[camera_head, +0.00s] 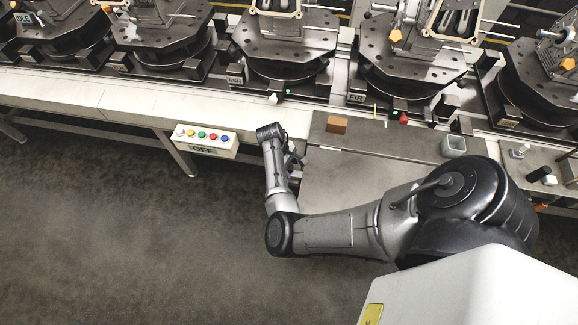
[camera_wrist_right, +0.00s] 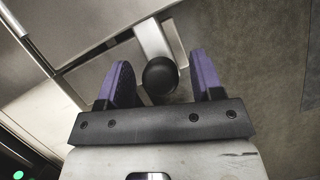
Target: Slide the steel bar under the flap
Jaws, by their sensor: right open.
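My right gripper (camera_head: 297,160) is at the left edge of the grey work table (camera_head: 345,180), low beside the front of the conveyor. In the right wrist view its two purple-padded fingers (camera_wrist_right: 161,62) are apart. A round black knob-like end (camera_wrist_right: 160,76) shows between them, with a pale straight piece (camera_wrist_right: 153,40) behind it. I cannot tell whether the fingers touch it or what it belongs to. I cannot make out the steel bar or the flap for certain in either view. My left gripper is not in view.
A brown block (camera_head: 336,124) and a grey open cup (camera_head: 453,146) stand along the back of the table. A button box (camera_head: 206,141) hangs left of my gripper. Dark fixtures (camera_head: 284,45) line the conveyor. Open floor (camera_head: 110,230) lies at the left.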

